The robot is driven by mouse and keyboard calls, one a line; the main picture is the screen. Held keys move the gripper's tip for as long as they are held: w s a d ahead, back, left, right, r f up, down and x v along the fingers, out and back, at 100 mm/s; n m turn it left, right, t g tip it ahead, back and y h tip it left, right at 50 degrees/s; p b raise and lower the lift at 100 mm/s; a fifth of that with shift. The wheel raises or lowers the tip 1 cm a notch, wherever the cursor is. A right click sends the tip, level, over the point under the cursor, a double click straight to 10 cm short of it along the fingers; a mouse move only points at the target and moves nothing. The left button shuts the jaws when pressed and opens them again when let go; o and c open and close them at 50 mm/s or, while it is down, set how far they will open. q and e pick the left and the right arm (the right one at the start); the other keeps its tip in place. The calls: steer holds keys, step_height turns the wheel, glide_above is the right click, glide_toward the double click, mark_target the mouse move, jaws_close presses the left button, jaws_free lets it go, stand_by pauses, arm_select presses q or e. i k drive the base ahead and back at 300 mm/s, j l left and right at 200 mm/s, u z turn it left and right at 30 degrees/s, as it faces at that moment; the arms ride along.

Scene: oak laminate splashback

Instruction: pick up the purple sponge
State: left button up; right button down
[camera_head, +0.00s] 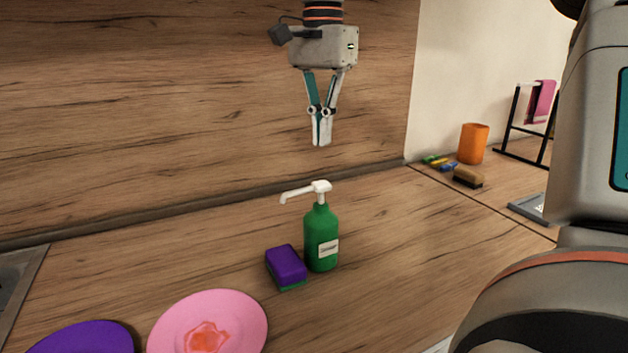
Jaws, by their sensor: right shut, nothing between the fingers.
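The purple sponge (286,265) lies on the wooden counter, with a green layer along its lower edge. It is just left of the green soap bottle (321,240), and the two are very close; I cannot tell whether they touch. My right gripper (321,142) hangs above and behind them, pointing down, its fingers shut with nothing between them. It is well clear of the sponge and the bottle's white pump. My left gripper is not in view.
A pink plate (254,312) with an orange stain and a purple plate (85,340) lie at the front left. A brush (468,177), an orange cup (473,143) and a rack (515,128) with a pink cloth stand at the right. The wooden splashback rises behind.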

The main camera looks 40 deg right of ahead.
mark_target(287, 269)
steer(key=k+j, duration=0.55)
steer(key=j, duration=0.15)
steer(key=k+j, duration=0.6)
steer(key=j, duration=0.15)
